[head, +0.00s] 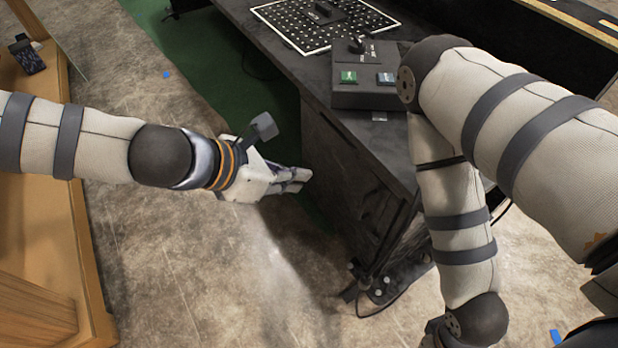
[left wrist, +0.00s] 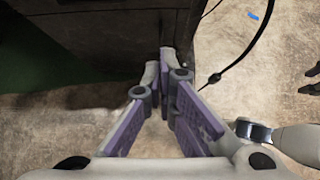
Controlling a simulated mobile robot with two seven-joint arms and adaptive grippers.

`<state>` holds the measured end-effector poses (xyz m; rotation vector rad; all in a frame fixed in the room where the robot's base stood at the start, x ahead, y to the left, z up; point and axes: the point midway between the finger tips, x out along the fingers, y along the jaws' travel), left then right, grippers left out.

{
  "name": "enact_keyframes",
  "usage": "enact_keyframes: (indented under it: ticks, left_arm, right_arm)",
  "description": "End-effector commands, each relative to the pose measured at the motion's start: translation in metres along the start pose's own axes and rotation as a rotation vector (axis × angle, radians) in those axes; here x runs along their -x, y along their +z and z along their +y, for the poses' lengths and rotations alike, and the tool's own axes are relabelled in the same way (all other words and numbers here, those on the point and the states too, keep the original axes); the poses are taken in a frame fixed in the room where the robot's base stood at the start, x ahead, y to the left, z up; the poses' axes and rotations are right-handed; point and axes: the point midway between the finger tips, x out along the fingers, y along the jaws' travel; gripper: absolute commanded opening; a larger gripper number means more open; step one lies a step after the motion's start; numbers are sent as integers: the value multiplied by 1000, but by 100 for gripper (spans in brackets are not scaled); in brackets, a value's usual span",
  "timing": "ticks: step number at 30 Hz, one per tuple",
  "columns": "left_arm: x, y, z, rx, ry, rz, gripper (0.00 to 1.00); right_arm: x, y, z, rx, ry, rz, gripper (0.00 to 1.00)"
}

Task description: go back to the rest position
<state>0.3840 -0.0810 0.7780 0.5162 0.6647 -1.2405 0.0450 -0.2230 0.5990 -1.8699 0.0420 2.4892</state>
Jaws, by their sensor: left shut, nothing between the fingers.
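My left gripper (head: 298,180) is over the floor, left of the black desk (head: 345,165) and apart from the console. It is shut and empty. In the left wrist view its fingertips (left wrist: 165,62) come together, with the dark side of the desk (left wrist: 100,40) beyond them. The console box (head: 365,98) sits on the desk's near edge, with a green button (head: 348,77), a blue-grey button (head: 386,78) and a small black lever on top. My right arm hangs down at the right, its forearm in front of the desk. My right gripper does not show in the head view.
A black panel with a white dot grid (head: 325,20) lies further back on the desk. A wooden cabinet (head: 40,240) stands at the left. A cable (left wrist: 240,50) hangs by the desk in the left wrist view. The floor (head: 200,270) between cabinet and desk is clear.

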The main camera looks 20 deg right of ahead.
Motion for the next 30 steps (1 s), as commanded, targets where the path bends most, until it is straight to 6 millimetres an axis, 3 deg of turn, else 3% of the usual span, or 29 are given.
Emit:
enact_keyframes:
  ticks: [5, 8, 11, 14, 15, 18, 21, 25, 30]
  left_arm:
    - [5, -1, -1, 1, -3, 1, 0]
    - [1, -22, -11, -52, -15, 45, 0]
    - [-6, -86, -43, -241, -71, 175, 0]
    - [4, -174, -90, -539, -190, 332, 0]
    - [14, -208, -109, -666, -254, 383, 0]
    - [51, -283, -156, -990, -442, 466, 0]
    - [95, -335, -194, -1272, -635, 478, 0]
    - [139, -368, -224, -1508, -812, 435, 0]
    - [154, -377, -233, -1588, -871, 406, 0]
  right_arm:
    - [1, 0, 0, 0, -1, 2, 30]
    - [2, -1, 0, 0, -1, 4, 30]
    - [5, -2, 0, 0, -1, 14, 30]
    - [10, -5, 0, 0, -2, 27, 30]
    - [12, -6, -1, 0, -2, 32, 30]
    - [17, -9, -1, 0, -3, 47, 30]
    - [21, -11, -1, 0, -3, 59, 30]
    - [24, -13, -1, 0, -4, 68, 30]
    - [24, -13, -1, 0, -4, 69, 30]
